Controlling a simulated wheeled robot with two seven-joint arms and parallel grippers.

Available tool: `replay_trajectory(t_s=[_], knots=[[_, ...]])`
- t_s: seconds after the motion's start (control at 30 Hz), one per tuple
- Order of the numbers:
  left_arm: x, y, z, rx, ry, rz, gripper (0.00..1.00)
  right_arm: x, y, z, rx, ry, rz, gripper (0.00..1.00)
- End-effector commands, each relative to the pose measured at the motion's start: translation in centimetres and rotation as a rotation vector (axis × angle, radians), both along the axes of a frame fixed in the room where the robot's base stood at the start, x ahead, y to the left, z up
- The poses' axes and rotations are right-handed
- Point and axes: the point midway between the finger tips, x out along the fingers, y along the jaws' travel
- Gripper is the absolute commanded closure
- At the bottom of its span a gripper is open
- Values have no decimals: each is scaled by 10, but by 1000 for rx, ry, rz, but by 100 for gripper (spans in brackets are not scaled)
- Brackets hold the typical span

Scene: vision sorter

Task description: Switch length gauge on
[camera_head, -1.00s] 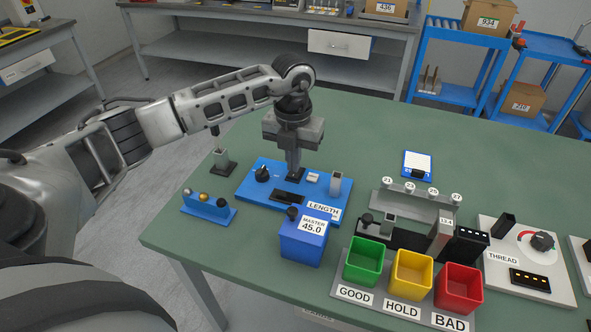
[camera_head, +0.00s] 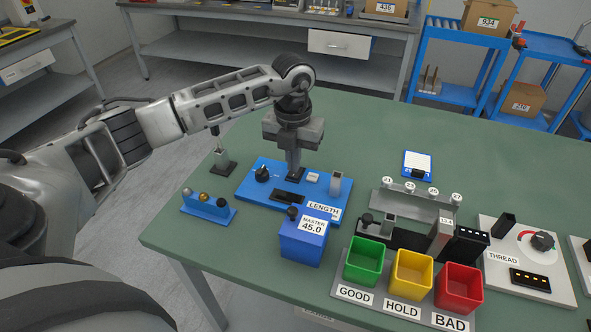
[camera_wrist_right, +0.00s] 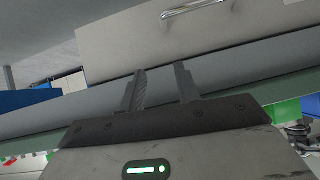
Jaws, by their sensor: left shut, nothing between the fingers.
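The blue length gauge (camera_head: 258,192), labelled LENGTH, lies on the green table. On it are a black knob (camera_head: 262,174), a dark display (camera_head: 288,198) with no lit figures that I can see, a small white button (camera_head: 313,177) and a grey upright block (camera_head: 335,184). My left gripper (camera_head: 294,174) points straight down over the gauge's far middle part, between the knob and the white button. Its fingers are shut and empty; I cannot tell if the tips touch the gauge. My right gripper (camera_wrist_right: 160,88) shows in the right wrist view with its fingers apart and nothing between them.
A blue master block (camera_head: 303,250) marked 45.0 stands in front of the gauge. Green (camera_head: 363,269), yellow (camera_head: 411,281) and red (camera_head: 458,295) bins stand front right. The thread gauge (camera_head: 500,245) is further right. A small blue rack (camera_head: 208,208) sits left.

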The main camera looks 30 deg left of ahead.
Motion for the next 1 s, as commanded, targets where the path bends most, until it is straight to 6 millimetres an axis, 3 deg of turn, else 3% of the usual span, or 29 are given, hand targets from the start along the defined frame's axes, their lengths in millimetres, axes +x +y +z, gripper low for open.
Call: replay_trajectory(t_s=[1.0], knots=[[0,0,-16,0,1,0,100,1,1,-10,6,-2,-4,67]])
